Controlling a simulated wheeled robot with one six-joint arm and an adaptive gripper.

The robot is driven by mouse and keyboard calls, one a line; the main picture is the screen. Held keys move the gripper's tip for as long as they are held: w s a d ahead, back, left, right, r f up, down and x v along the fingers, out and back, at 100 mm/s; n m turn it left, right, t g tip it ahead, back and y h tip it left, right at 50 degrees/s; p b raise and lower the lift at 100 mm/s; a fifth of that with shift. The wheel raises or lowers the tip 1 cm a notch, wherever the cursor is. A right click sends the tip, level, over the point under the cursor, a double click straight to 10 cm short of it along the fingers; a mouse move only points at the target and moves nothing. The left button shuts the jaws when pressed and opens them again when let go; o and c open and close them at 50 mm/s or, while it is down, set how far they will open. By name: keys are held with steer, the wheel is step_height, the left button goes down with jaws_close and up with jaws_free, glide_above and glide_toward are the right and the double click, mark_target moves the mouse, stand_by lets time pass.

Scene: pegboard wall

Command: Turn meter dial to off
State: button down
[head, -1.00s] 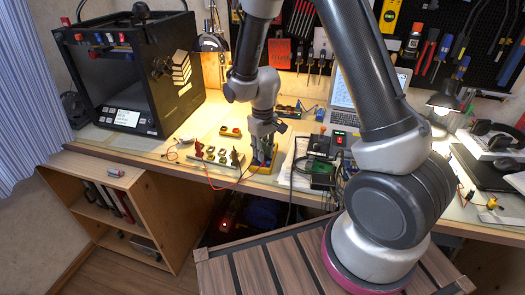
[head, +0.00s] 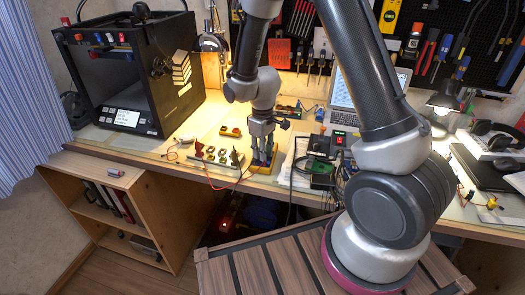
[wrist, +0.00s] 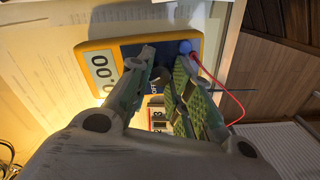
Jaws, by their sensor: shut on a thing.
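The yellow-edged meter (wrist: 97,43) with a dark blue face lies flat on the workbench in the wrist view. Its display (wrist: 100,68) shows digits that look like 0.00. My gripper (wrist: 163,68) points down over the blue face, shut on the dial, which the fingers hide. The dial's pointer cannot be seen; some white lettering shows beside a finger. In the head view my gripper (head: 263,158) stands over the meter (head: 253,168) near the bench's front edge and covers most of it.
A black box with a red switch (head: 338,139) and cables stand to the right. A laptop (head: 357,97) is behind.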

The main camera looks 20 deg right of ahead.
steer(key=c, duration=1.3)
jaws_free()
steer(key=shift+o, duration=0.2)
step_height(320, 180, up, 12)
